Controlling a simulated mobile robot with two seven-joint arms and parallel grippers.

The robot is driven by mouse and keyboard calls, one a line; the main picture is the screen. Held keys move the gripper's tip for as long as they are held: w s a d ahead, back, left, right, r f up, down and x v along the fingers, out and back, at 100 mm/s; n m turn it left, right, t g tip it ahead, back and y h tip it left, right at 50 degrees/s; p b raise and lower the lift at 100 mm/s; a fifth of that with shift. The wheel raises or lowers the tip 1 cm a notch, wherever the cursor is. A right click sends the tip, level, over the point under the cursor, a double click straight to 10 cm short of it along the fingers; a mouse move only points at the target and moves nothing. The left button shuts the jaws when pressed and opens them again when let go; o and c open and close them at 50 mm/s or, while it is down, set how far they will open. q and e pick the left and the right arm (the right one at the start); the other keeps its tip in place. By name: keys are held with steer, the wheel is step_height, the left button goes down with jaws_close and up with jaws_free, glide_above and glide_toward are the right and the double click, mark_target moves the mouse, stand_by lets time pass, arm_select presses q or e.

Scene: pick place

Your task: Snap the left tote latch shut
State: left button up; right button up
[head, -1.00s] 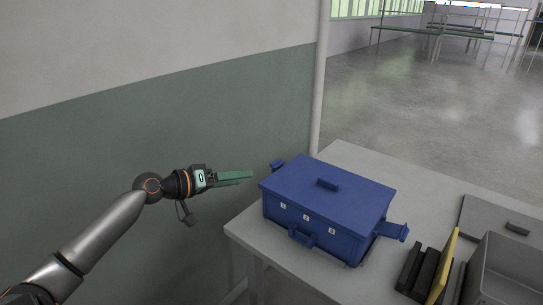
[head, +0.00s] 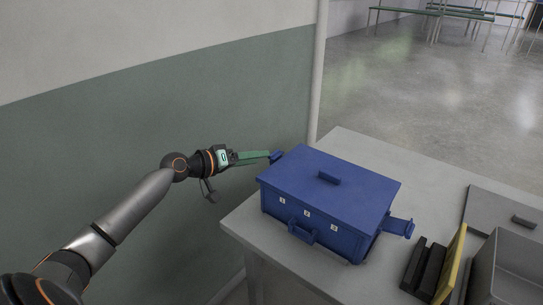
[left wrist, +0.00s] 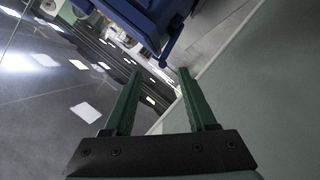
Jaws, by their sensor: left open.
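The blue tote (head: 325,190) sits on the grey table with its lid on. Its left latch (head: 277,156) sticks out from the left side near the back corner. Its right latch (head: 398,227) sticks out on the right side. My left gripper (head: 268,155) has green fingers and points right, its tips close to the left latch; I cannot tell whether they touch it. In the left wrist view the fingers (left wrist: 160,82) are apart with nothing between them, and the blue latch (left wrist: 172,42) lies just beyond the tips. My right gripper is not in view.
The grey table (head: 275,255) has free room in front of the tote. At the right stand dark blocks (head: 424,268), a yellow panel (head: 450,265) and a grey open bin (head: 505,270). A wall (head: 120,150) runs behind my left arm.

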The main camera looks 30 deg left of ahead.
mark_target(272, 155)
arm_select(q)
steer(key=shift+x, duration=3.1)
jaws_close()
